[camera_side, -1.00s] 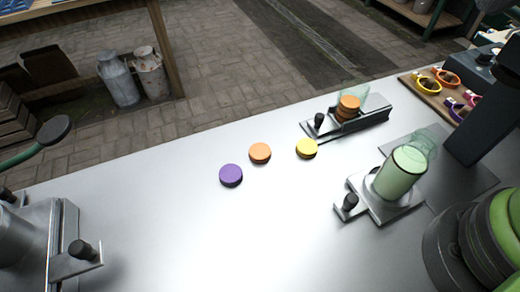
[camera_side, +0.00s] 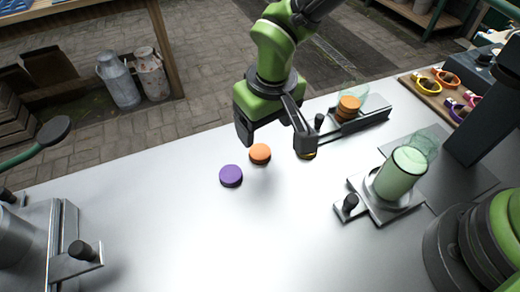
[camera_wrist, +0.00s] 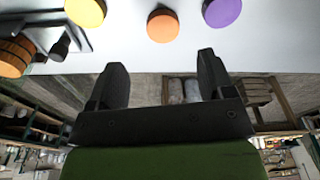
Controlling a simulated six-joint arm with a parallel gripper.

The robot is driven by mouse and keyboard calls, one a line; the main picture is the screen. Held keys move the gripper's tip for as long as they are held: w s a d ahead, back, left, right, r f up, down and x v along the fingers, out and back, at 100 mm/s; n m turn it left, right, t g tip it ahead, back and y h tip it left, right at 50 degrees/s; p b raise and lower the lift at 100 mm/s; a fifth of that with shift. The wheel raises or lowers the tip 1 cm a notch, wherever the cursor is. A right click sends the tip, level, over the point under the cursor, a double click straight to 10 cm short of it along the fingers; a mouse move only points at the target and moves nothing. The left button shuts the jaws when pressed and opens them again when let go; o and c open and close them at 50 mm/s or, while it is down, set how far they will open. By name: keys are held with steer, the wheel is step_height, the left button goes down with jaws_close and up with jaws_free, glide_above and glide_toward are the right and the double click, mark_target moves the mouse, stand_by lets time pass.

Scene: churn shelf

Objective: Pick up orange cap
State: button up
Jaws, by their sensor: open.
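The orange cap (camera_side: 260,154) lies flat on the white table between the purple cap (camera_side: 231,176) and the yellow cap (camera_side: 310,156). The yellow cap is mostly hidden behind a finger of my gripper in the side view. My gripper (camera_side: 277,142) is open and empty above the table, with its fingers on either side of the orange cap in the picture. In the wrist view the orange cap (camera_wrist: 163,25) shows beyond the open fingers (camera_wrist: 162,72), roughly centred between them. The yellow cap (camera_wrist: 86,11) is to its left and the purple cap (camera_wrist: 222,11) to its right.
A black holder (camera_side: 372,120) with stacked orange pieces stands at the back right. A green cylinder (camera_side: 400,173) stands on a metal fixture to the right. A metal machine (camera_side: 60,240) is at the front left. The table's front middle is clear.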

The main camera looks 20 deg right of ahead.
mark_target(260, 151)
steer(key=f, duration=0.5)
steer(key=w+f, duration=0.1)
steer(key=f, duration=0.1)
steer(key=shift+a+f, duration=0.2)
steer(key=shift+a, duration=0.1)
steer(key=c, duration=1)
